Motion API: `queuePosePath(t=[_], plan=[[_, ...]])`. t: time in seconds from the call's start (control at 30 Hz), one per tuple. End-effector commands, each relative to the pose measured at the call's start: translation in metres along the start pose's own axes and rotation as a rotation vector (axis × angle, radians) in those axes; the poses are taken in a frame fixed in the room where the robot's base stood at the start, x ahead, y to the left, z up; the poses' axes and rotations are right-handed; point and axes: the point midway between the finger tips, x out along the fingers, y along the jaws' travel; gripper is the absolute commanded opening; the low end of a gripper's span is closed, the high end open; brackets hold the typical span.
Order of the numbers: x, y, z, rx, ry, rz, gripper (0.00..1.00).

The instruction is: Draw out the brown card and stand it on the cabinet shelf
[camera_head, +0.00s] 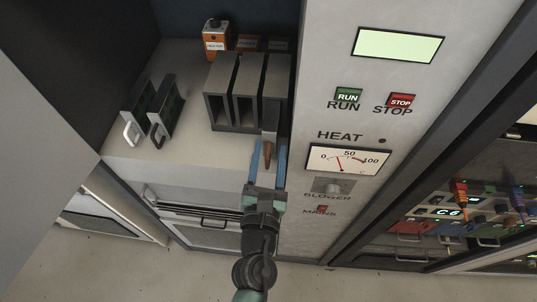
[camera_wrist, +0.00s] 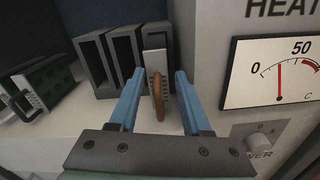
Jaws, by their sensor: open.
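The brown card shows as a narrow grey front with a brown handle (camera_wrist: 158,92), standing in the rightmost slot of the dark grey slotted rack (camera_wrist: 95,62). In the head view the brown handle (camera_head: 267,152) sticks out at the front of the rack (camera_head: 221,97). My gripper (camera_head: 268,150) has blue fingers. In the wrist view my gripper (camera_wrist: 158,90) is open, one finger on each side of the handle. Most of the card is hidden inside the slot.
The panel with the HEAT meter (camera_head: 345,160) rises close on the right. Shelf space is clear in front of the rack.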

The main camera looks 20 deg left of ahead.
Motion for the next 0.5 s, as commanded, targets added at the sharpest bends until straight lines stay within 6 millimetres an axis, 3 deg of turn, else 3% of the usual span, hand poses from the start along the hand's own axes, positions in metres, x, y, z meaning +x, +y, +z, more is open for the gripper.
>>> queuePosePath(t=[0.17,0.5], plan=[[-0.011,-0.001,0.0,0.0,0.001,-0.001,0.48],[-0.069,-0.001,-0.001,0.002,0.003,-0.004,0.48]])
